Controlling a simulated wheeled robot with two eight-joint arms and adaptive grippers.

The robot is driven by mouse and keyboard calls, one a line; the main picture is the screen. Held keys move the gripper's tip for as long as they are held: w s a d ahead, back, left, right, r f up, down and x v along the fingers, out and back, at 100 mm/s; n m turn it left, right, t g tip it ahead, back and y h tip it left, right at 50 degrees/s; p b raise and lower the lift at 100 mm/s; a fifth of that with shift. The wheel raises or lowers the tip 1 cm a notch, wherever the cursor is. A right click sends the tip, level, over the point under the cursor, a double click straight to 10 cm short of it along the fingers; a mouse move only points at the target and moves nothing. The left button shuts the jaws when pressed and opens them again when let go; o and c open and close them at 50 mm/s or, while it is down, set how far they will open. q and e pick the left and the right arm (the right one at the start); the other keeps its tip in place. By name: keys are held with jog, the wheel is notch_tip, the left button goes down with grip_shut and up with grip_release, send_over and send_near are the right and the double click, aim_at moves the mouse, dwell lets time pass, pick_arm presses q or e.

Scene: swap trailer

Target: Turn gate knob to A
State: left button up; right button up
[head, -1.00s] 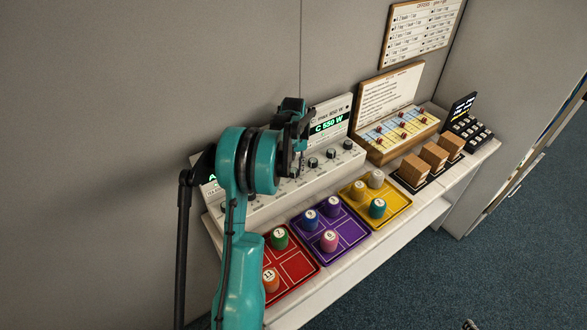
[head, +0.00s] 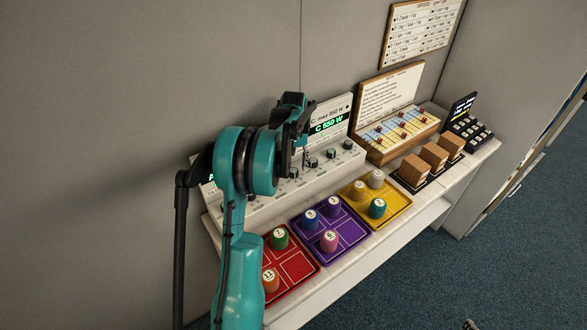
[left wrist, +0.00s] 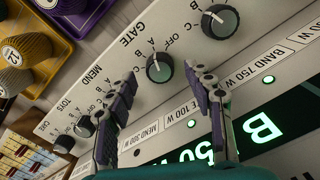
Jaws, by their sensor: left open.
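The gate knob (left wrist: 160,67) is a round dark knob with a pale pointer line, beside the printed word GATE in the left wrist view, where the lettering is upside down. My left gripper (left wrist: 160,72) is open, with one dark fingertip on each side of this knob. I cannot tell whether the fingertips touch it. In the head view my left gripper (head: 301,146) is over the white control panel (head: 258,203), and my arm hides part of the panel. I cannot read for certain which letter the pointer faces. My right gripper is not in view.
Another knob (left wrist: 220,22) lies close beside the right finger, and smaller knobs (left wrist: 84,127) lie to the left. Red (head: 290,289), purple (head: 351,243) and yellow (head: 391,213) trays with numbered pegs stand in front. Wooden blocks (head: 416,170) stand to the right.

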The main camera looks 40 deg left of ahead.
aim_at(294, 171)
pick_arm(q)
notch_tip(294, 171, up, 10)
dwell(0.3)
dwell(0.4)
